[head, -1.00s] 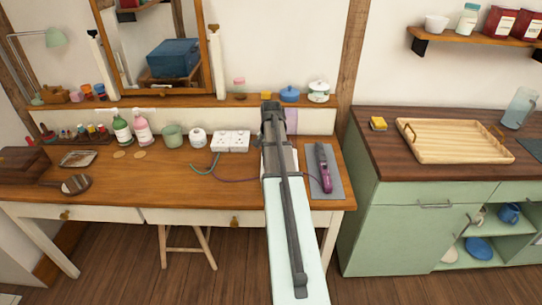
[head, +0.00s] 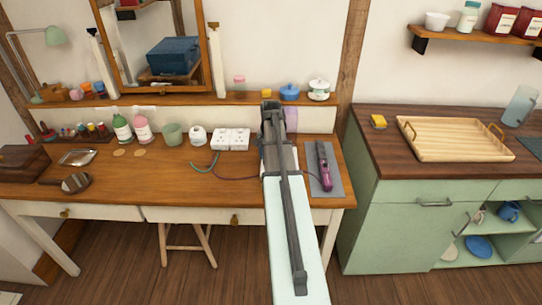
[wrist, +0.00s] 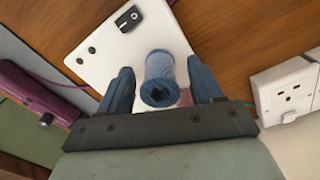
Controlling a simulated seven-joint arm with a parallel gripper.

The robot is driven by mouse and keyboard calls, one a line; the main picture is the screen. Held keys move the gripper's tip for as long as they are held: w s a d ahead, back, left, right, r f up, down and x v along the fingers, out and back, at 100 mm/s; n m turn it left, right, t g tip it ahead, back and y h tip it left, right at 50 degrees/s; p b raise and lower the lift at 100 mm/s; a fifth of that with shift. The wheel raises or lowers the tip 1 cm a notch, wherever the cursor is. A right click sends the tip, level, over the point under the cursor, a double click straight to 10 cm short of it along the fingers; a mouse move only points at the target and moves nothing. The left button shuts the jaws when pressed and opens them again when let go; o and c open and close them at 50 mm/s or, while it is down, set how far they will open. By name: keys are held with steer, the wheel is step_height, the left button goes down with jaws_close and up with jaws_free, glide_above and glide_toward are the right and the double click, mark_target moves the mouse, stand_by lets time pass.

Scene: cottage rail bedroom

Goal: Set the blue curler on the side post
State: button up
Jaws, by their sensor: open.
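The blue curler (wrist: 160,72) is a ribbed, hollow cylinder seen end-on in the wrist view. It stands between the two fingers of my open gripper (wrist: 160,80), with a gap visible on each side. Behind it is a white base (wrist: 110,58) with a dark rocker switch (wrist: 129,18) and two small dark dots. A bit of pink shows beside the curler's lower right. I cannot make out the side post. In the head view my arm hides the curler and most of the base.
A purple styling iron (head: 324,166) lies on a grey mat (head: 334,182) to the right; it also shows in the wrist view (wrist: 35,95). A white socket block (head: 230,140) stands left of my arm. Bottles and jars line the back of the wooden table (head: 140,180).

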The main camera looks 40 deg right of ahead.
step_height(320, 180, up, 14)
stand_by(0.8)
steer(key=shift+f, duration=0.1)
stand_by(0.3)
